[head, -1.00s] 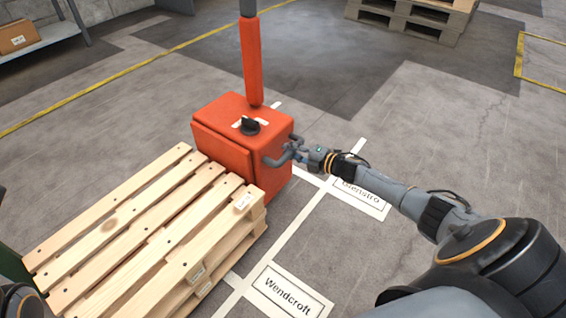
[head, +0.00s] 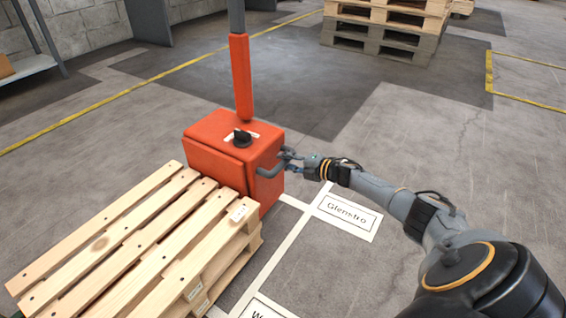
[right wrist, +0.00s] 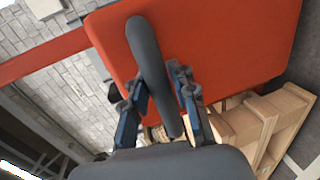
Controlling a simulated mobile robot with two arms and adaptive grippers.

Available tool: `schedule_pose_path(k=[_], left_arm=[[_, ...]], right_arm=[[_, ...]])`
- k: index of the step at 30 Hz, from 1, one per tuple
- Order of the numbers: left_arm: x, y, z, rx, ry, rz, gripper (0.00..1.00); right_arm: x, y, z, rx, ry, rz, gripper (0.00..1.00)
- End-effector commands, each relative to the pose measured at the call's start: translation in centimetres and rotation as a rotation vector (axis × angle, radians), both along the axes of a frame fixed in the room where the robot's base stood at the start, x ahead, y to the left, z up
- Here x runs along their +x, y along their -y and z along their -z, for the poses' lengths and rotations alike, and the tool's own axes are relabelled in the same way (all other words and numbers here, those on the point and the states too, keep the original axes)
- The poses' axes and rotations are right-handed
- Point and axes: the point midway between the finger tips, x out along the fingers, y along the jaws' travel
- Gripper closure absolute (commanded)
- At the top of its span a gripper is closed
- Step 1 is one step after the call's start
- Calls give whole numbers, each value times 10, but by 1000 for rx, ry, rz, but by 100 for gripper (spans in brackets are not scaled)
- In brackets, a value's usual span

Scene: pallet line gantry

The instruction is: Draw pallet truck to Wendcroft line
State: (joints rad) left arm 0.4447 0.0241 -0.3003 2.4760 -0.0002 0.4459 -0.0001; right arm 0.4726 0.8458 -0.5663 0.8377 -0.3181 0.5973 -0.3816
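The red pallet truck (head: 215,160) stands left of centre in the head view, with a tall red and grey tiller (head: 242,80) and a black knob on top. A wooden pallet (head: 125,240) is at its near side. A grey bar handle (head: 268,171) juts from the truck's right side. My right gripper (head: 290,158) is at this handle. In the right wrist view its fingers (right wrist: 160,88) lie on both sides of the handle (right wrist: 148,55) and appear closed on it. The Wendcroft floor label (head: 262,308) is cut off at the bottom edge. My left gripper is out of view.
The Glenstro floor label (head: 348,212) lies right of the truck, beside a white floor line (head: 270,266). Stacked pallets (head: 385,32) stand far back. A shelf (head: 25,65) is at the far left. Yellow lines mark the floor; the grey floor between is clear.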

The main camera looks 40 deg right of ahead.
Motion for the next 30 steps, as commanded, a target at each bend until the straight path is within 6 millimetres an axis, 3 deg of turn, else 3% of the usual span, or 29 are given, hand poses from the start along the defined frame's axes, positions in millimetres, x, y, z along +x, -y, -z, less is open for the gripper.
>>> schedule_pose_path(k=[2, 14, 30], left_arm=[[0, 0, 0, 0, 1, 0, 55], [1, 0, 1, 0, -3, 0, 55], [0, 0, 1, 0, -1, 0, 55]], right_arm=[[-1, 2, 1, -3, -2, 3, 56], [-4, -1, 0, 1, 0, -4, 56], [-84, 29, -16, -1, -4, -2, 56]])
